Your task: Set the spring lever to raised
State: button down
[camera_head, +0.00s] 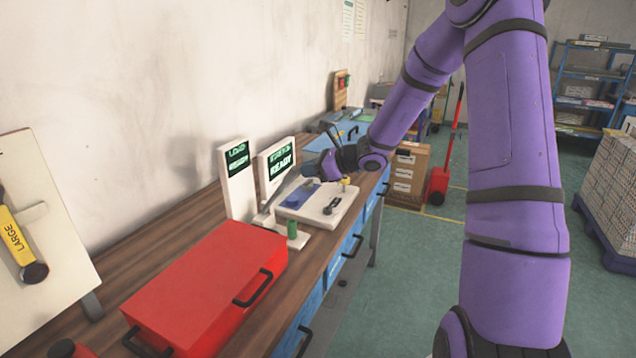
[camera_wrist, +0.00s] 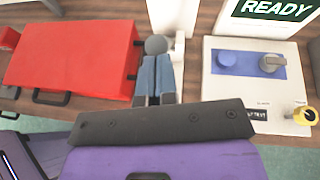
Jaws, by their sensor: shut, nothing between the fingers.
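In the wrist view the grey-blue fingers of my gripper (camera_wrist: 156,78) are together with nothing between them. A round grey knob (camera_wrist: 156,45) shows at their far end, possibly the spring lever's; I cannot tell if they touch. In the head view my dark gripper (camera_head: 338,158) is at the end of the purple arm, over the bench by the white plate (camera_head: 345,203).
A red case (camera_head: 205,285) lies left of the white plate. A board with a yellow LARGE bar (camera_head: 17,240) is at far left.

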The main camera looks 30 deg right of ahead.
jog(key=shift+w+a+r, duration=0.45)
jog(key=shift+w+r, duration=0.15)
jog(key=shift+w, duration=0.05)
jog(key=shift+w+a+r, duration=0.45)
jog(key=shift+w+r, duration=0.1)
jog(key=shift+w, duration=0.05)
jog(key=shift+r, duration=0.1)
jog(key=shift+r, duration=0.1)
